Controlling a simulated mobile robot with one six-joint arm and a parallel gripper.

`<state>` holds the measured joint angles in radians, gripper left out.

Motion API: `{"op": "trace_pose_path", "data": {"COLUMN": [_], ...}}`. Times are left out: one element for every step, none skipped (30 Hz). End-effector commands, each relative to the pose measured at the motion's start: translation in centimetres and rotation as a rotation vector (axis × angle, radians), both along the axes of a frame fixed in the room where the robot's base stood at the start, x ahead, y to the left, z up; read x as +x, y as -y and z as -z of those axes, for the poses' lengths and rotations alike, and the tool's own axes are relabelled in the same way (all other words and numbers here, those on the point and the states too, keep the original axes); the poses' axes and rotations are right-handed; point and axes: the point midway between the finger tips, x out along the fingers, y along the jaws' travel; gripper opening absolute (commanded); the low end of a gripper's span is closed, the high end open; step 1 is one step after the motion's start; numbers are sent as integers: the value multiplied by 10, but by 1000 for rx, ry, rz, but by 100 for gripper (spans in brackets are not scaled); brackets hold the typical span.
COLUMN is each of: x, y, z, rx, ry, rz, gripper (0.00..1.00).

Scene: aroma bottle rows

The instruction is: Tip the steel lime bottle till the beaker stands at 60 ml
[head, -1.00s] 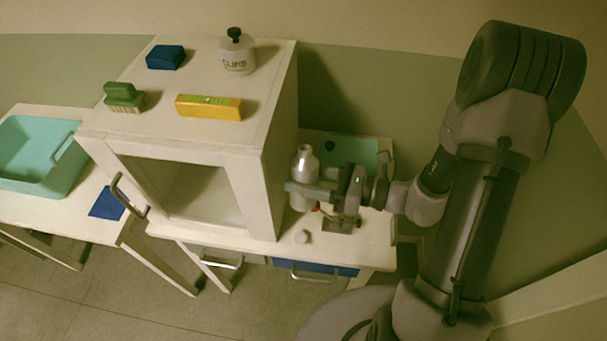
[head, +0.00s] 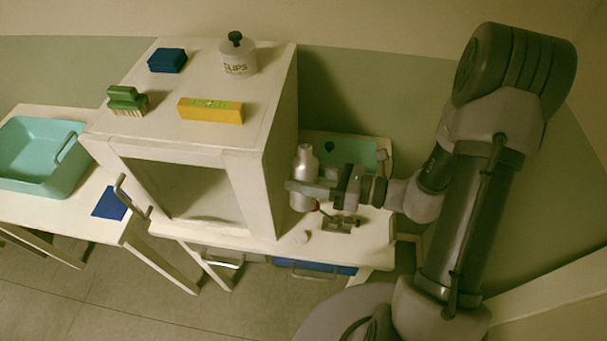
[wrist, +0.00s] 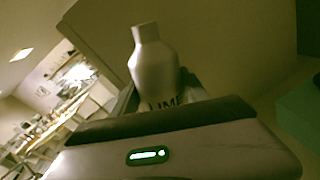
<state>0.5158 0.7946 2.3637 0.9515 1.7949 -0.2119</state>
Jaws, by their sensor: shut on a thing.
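The steel lime bottle (head: 304,163) stands upright beside the white cabinet's right side in the head view. In the wrist view the bottle (wrist: 155,65) is pale, with a narrow neck and part of a "LIME" label. My gripper (head: 303,188) reaches in from the right and is shut on the bottle's body. Its housing hides the lower part of the bottle in the wrist view. I cannot tell whether the bottle's base touches the table. I cannot make out a beaker or any level marks in either view.
The white cabinet (head: 270,165) rises close to the bottle's left. A small metal fixture (head: 341,224) and a small white piece (head: 302,237) lie in front. A green tray (head: 352,152) is behind. The clips jar (head: 239,60), yellow box (head: 211,110), brush (head: 127,100) and blue block (head: 167,60) are on top.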

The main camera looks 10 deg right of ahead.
Motion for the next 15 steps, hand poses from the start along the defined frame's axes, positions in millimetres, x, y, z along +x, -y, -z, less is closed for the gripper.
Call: {"op": "trace_pose_path", "data": {"x": [0, 0, 1, 1, 1, 1, 1, 1, 1, 1, 1, 1, 2, 2, 2], "y": [0, 0, 0, 0, 0, 0, 0, 0, 0, 0, 0, 0, 0, 0, 0], "z": [-1, -1, -1, -1, -1, -1, -1, -1, -1, -1, -1, -1, -1, -1, 0], "rx": [1, 1, 2, 4, 4, 5, 6, 7, 8, 9, 9, 11, 11, 12, 13], "ry": [-4, -7, -11, -14, -17, -21, -25, -28, -32, -35, -38, -42, -45, -49, -53], "rz": [0, 0, 0, 0, 0, 0, 0, 0, 0, 0, 0, 0, 0, 0, 0], "gripper": [0, 0, 0, 0, 0, 0, 0, 0, 0, 0, 0, 0, 0, 0, 0]}}
